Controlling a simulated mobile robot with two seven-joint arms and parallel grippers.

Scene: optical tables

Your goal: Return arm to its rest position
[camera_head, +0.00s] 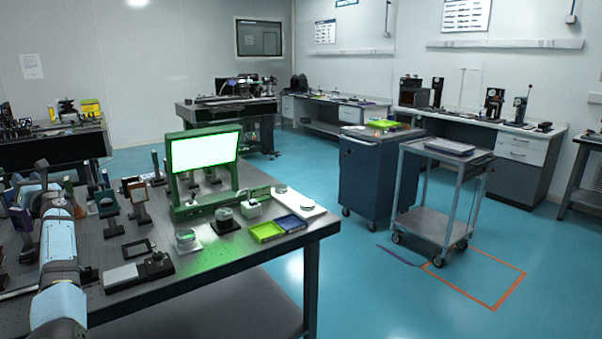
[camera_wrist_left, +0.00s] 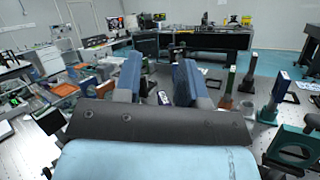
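My left arm (camera_head: 58,245) comes in from the lower left in the head view and reaches over the left part of the optical table (camera_head: 220,262). Its gripper is hard to make out there among the mounts. In the left wrist view, my left gripper (camera_wrist_left: 158,68) shows two blue fingers set well apart, with nothing held between them. Beyond the fingers are a bench and part of the table top with optics. My right arm and gripper are in neither view.
Several optic mounts stand close to the arm, such as a dark one (camera_head: 108,208). A green-framed lit screen (camera_head: 204,152), a yellow-green tray (camera_head: 266,232) and a blue tray (camera_head: 289,223) are on the table. A cart (camera_head: 432,217) and open floor lie to the right.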

